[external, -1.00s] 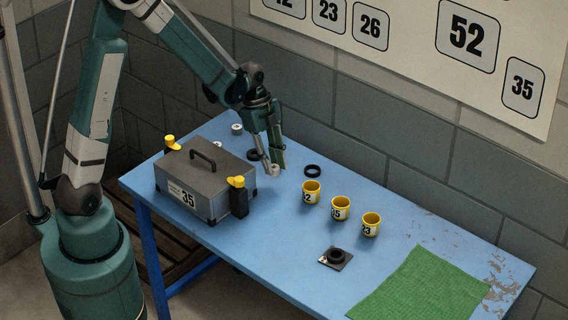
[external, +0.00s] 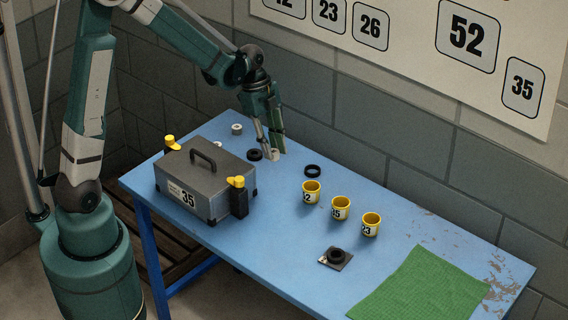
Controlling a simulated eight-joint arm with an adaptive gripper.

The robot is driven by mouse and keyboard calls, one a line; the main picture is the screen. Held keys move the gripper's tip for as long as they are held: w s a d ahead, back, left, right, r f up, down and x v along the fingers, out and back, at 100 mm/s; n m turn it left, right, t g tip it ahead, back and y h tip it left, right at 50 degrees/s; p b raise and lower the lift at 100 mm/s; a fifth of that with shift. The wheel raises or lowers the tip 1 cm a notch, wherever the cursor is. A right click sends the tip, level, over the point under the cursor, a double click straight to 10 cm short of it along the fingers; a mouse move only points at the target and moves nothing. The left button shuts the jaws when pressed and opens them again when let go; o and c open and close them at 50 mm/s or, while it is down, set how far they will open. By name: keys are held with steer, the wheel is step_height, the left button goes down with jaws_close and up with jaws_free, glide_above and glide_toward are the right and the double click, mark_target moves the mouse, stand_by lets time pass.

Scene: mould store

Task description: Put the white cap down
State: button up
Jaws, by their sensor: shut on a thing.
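My gripper (external: 274,152) is low over the back part of the blue table (external: 300,245), pointing down. It is shut on a small white cap (external: 275,155), which shows between its fingertips. The cap is at or just above the table top; I cannot tell whether it touches. A second white cap-like piece (external: 237,129) stands on the table at the back left, apart from my gripper.
A black ring (external: 255,155) lies just left of my gripper, another (external: 313,171) to its right. A grey box (external: 205,180) marked 35 stands front left. Yellow cups (external: 311,192), a small plate with a black ring (external: 336,258) and a green mat (external: 420,285) lie right.

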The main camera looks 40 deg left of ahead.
steer(key=w+d, duration=0.6)
steer(key=d, duration=0.3)
steer(key=w+d+p, duration=0.1)
steer(key=w+d, duration=0.5)
steer(key=d, duration=0.3)
steer(key=shift+r+p, duration=0.15)
steer(key=shift+p, duration=0.15)
steer(key=shift+f+b, duration=0.4)
steer(key=shift+f, duration=2.75)
steer(key=shift+f+b, duration=0.3)
steer(key=shift+f, duration=1.55)
steer(key=shift+f, duration=0.15)
